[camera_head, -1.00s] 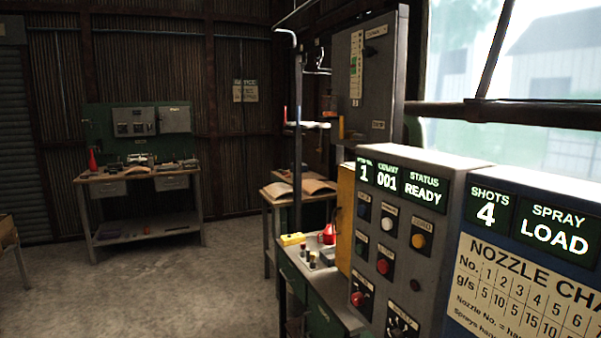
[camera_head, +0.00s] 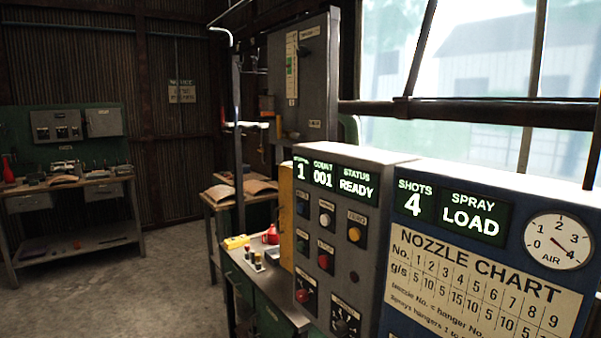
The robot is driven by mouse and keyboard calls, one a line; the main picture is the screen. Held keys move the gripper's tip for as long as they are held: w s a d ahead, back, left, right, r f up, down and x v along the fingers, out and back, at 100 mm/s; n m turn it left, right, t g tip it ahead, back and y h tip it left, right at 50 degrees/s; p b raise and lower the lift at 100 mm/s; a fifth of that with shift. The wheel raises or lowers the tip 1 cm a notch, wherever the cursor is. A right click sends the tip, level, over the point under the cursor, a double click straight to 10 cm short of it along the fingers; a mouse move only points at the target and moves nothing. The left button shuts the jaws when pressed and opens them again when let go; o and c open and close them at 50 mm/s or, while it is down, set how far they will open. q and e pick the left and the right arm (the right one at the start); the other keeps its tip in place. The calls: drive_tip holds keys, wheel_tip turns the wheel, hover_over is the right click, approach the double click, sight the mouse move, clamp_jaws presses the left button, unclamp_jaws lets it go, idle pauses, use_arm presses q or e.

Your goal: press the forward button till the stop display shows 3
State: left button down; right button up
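The grey control panel (camera_head: 372,250) stands right of centre, seen at an angle. Its stop display (camera_head: 300,171) shows 1, the count display (camera_head: 323,175) shows 001 and the status display (camera_head: 356,184) shows READY. Below them are several buttons: a blue one (camera_head: 302,207), a white one (camera_head: 325,218), a yellow one (camera_head: 355,234), a dark green one (camera_head: 301,244) and a red one (camera_head: 323,261). Their labels are too small to read, so I cannot tell which is forward. Neither gripper is in view.
A blue spray panel (camera_head: 480,230) with a nozzle chart, SHOTS 4 and an air gauge (camera_head: 558,241) stands at the right. A green bench (camera_head: 262,290) is left of the control panel. A workbench (camera_head: 70,190) stands at the far left. The concrete floor (camera_head: 150,285) between is clear.

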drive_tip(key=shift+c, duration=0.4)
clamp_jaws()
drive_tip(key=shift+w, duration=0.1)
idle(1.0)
